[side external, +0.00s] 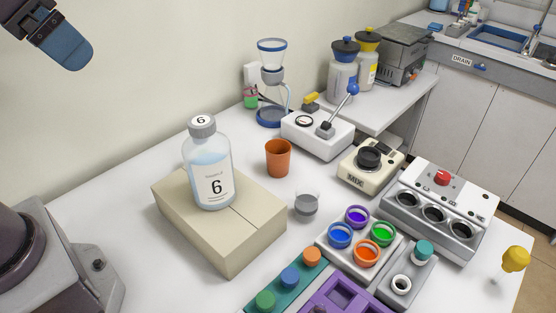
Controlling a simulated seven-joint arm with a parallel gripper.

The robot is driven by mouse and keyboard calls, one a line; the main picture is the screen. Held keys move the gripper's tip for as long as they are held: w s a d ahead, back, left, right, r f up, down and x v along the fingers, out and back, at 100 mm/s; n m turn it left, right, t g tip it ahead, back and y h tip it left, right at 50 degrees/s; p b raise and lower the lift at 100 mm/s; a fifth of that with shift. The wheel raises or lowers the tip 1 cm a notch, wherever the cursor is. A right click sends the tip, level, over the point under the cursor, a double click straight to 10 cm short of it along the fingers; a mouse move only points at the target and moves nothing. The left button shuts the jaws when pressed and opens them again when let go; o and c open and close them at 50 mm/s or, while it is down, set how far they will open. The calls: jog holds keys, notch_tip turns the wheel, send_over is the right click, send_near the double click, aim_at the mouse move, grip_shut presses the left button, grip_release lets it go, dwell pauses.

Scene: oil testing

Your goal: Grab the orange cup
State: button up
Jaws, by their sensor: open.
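The orange cup (278,160) stands upright on the white table, right of the cardboard-coloured box and in front of the white device with a lever. Its rim is open at the top and nothing touches it. My gripper (66,48) is at the top left corner, high up and far from the cup. It shows a dark body and a blue finger, and is partly cut off by the frame edge. It is open, with nothing seen in it.
A bottle labelled 6 (208,165) stands on the tan box (240,238), left of the cup. The lever device (318,134) and the MIX device (371,166) are behind and right. Coloured pots (358,216) fill the front.

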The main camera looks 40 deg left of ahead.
jog(key=w+d+r+n+h, duration=0.2)
jog(key=w+d+n+h, duration=0.25)
jog(key=w+n, duration=0.45)
jog(key=n+t+h, duration=0.3)
jog(key=n+t, duration=0.2)
jog(key=n, duration=1.5)
send_over(278, 149)
jog(key=s, duration=0.4)
notch_tip(278, 149, down, 2)
notch_tip(278, 149, down, 31)
jog(key=shift+d, duration=0.1)
notch_tip(278, 149, down, 4)
jog(key=shift+r, duration=0.2)
jog(key=shift+x, duration=1.4)
jog(key=shift+r, duration=0.2)
